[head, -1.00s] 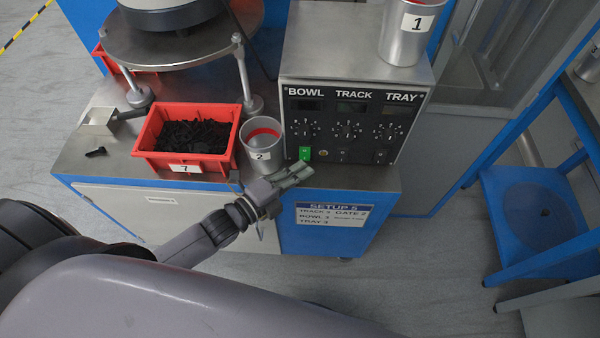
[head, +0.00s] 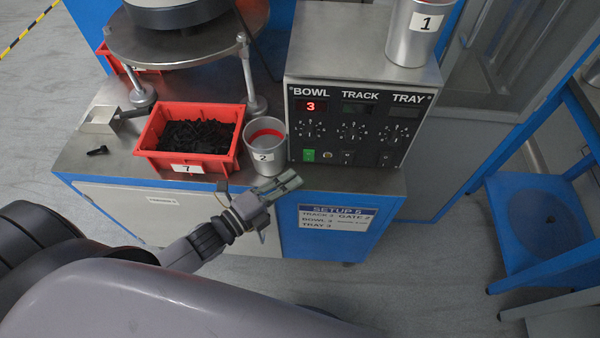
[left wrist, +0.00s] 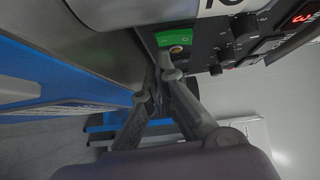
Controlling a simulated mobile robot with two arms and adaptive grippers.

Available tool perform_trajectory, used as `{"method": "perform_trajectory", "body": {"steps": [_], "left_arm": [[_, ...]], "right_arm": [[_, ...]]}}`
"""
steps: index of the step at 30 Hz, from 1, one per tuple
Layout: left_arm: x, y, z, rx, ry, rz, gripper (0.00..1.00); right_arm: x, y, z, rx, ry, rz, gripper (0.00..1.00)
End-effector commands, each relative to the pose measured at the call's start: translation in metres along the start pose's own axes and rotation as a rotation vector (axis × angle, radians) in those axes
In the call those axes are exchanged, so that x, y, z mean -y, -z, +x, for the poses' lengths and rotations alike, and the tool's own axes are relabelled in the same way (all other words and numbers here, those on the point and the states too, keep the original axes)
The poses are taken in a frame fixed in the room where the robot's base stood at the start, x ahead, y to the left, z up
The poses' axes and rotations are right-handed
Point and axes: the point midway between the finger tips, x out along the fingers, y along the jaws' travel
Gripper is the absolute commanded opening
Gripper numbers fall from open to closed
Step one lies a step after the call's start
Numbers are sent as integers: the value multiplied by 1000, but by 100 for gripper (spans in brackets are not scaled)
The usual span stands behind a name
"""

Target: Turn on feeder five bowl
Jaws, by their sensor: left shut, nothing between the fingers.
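The control box (head: 361,100) carries the labels BOWL, TRACK and TRAY with a dial under each. The BOWL display (head: 310,106) is lit with a red 3; the TRACK and TRAY displays are dark. The green switch (head: 309,155) sits at the panel's lower left. It shows close up in the left wrist view (left wrist: 174,38), just past my fingertips. My left gripper (head: 297,180) is shut and empty, its tips below and left of the green switch; in the left wrist view (left wrist: 168,75) they look apart from it. My right gripper is in neither view.
A red bin (head: 140,150) of black parts, labelled 7, and a metal cup (head: 265,150), labelled 2, stand left of the box. Another cup (head: 415,35), labelled 1, stands on the box. The SETUP sign (head: 337,217) is on the cabinet front.

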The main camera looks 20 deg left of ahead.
Motion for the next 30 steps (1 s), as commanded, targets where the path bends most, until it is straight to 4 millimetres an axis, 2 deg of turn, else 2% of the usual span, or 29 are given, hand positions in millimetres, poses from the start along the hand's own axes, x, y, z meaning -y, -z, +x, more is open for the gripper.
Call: {"method": "perform_trajectory", "body": {"steps": [1, 3, 9, 30], "left_arm": [[-2, 1, -9, -1, -2, 0, 0], [-2, 0, -19, -1, -2, 0, 0], [-1, 0, -37, -1, 1, -1, 0], [1, 0, -40, -1, 2, 0, 0]], "right_arm": [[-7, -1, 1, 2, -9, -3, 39], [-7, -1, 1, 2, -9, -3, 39], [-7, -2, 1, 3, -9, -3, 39], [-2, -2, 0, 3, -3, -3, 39]]}}
